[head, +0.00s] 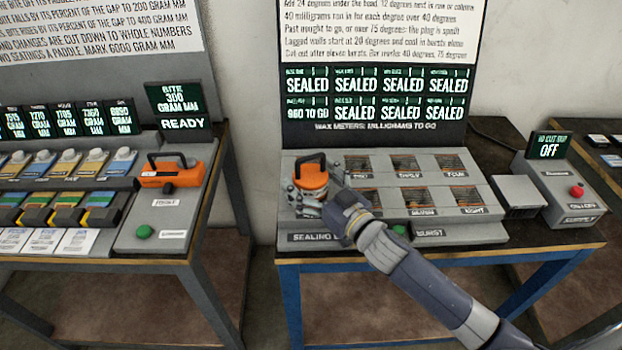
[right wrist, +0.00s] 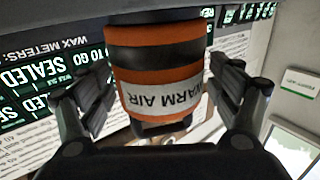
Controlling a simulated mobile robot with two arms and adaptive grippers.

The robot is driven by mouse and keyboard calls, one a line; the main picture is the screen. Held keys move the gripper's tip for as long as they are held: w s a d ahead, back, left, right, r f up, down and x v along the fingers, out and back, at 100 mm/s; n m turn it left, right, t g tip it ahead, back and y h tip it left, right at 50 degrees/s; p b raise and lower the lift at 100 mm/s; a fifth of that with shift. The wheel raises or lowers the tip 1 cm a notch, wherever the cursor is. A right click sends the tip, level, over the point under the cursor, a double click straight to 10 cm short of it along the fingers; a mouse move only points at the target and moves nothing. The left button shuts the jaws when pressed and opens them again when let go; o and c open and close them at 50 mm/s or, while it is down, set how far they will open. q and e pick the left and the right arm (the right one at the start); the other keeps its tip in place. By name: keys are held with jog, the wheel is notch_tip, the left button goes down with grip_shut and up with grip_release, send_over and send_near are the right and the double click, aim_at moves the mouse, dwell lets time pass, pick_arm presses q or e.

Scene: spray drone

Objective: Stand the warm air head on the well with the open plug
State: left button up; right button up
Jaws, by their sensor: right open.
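The warm air head (head: 311,178) is an orange and black cylinder with a black handle on top. It stands upright at the left end of the sealing block (head: 480,232), over the left column of wells; exactly which well is under it is hidden. My right gripper (head: 318,200) is around it at the front. In the right wrist view the head (right wrist: 160,70) shows its white WARM AIR label upside down, between the spread fingers of my right gripper (right wrist: 162,88), with gaps on both sides. My left gripper is not in view.
Other wells (head: 408,165) on the block show wire-like grids. The meter board (head: 375,95) reads SEALED everywhere except 960 TO GO at lower left. An OFF box with a red button (head: 577,191) stands at right. An orange tool (head: 172,172) lies on the left bench.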

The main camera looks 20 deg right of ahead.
jog(key=shift+s+r, duration=0.1)
jog(key=b+v, duration=0.1)
jog(key=v, duration=0.9)
jog(key=shift+b, duration=0.4)
jog(key=shift+v, duration=0.95)
jog(key=shift+d, duration=0.1)
